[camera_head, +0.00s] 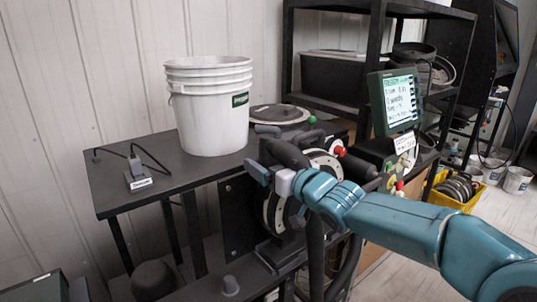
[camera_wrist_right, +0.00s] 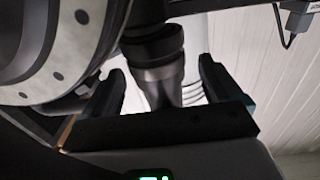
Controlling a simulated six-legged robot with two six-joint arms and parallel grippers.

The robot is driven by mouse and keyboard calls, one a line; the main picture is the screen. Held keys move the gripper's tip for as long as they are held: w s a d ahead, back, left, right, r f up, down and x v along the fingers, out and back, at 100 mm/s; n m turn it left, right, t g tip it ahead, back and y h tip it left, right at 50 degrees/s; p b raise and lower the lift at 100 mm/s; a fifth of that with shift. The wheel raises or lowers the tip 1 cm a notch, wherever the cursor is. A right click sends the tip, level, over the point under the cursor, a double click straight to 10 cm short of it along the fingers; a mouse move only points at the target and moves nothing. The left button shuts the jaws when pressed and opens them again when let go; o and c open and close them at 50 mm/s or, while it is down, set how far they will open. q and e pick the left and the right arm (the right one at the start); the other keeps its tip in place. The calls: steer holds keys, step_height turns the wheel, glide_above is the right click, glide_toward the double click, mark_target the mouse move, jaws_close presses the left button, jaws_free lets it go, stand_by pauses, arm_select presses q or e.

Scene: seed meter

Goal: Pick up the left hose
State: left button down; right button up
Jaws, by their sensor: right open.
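The seed meter (camera_head: 270,207) is a dark round unit with a pale ring, standing at the front edge of the black bench. My right gripper (camera_head: 266,153) is open at its upper left, beside a short, thick black cylinder (camera_head: 287,152) that may be a hose end. In the right wrist view a dark and grey cylinder (camera_wrist_right: 162,82) stands between the two open fingers, with gaps on both sides. I cannot tell for certain that it is the left hose. Dark hoses (camera_head: 316,245) hang below the meter, partly behind my arm. My left gripper is not in view.
A small labelled box with a cable (camera_head: 138,180) is at left. A green monitor (camera_head: 394,102) stands right of the meter. A yellow crate (camera_head: 450,192) is on the floor.

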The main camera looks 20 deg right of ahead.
steer(key=shift+w+a, duration=0.2)
steer(key=shift+w, duration=0.25)
steer(key=shift+c, duration=0.2)
steer(key=c, duration=1.1)
steer(key=shift+c, duration=0.5)
steer(key=shift+r, duration=0.15)
